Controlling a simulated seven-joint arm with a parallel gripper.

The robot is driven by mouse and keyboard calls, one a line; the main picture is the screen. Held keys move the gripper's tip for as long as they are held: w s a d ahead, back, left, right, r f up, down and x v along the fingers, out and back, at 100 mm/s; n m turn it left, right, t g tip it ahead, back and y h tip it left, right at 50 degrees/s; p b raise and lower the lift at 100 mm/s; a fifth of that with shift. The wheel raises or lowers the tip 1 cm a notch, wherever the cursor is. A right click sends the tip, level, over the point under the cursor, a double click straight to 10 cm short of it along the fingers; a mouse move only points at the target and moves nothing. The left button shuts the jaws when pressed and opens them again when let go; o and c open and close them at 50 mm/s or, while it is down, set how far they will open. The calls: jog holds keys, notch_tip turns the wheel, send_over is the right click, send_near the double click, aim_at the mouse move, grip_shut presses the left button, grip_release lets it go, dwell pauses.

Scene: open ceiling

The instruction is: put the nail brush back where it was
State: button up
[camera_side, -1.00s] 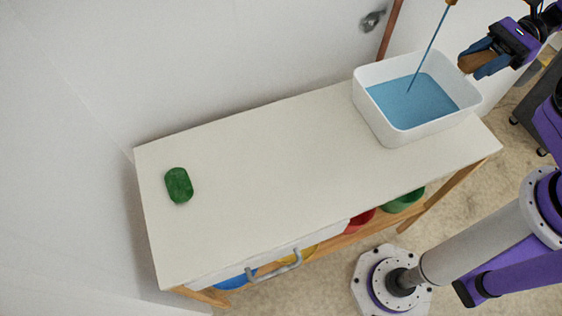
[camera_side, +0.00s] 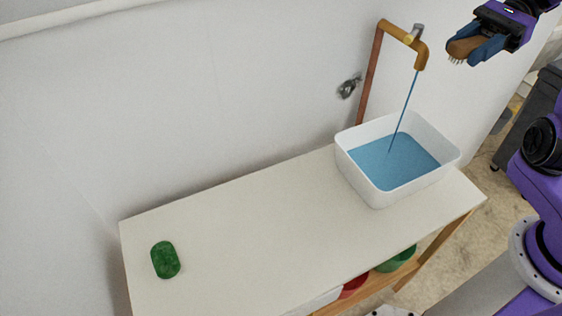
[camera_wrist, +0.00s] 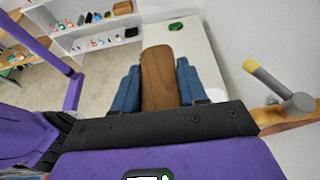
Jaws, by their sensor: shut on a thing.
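The nail brush (camera_side: 465,47) has a brown wooden body and bristles that point down in the side view. My gripper (camera_side: 474,47) is shut on it and holds it in the air at the upper right, above and to the right of the white basin. In the wrist view, the brush's wooden back (camera_wrist: 160,78) lies between the two blue fingers (camera_wrist: 158,85); its bristles are hidden there. A white countertop (camera_side: 250,245) stretches below to the left.
A white basin (camera_side: 366,182) of blue water stands at the counter's right end. A copper tap (camera_side: 421,56) with a thin blue stream rises behind it, left of my gripper. A green soap-like block (camera_side: 165,259) lies at the left. The middle of the counter is clear.

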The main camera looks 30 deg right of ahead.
jog(key=w+a, duration=0.5)
jog(key=a, duration=0.5)
send_over(250, 265)
notch_tip(250, 265, down, 29)
jog(key=shift+f, duration=4.85)
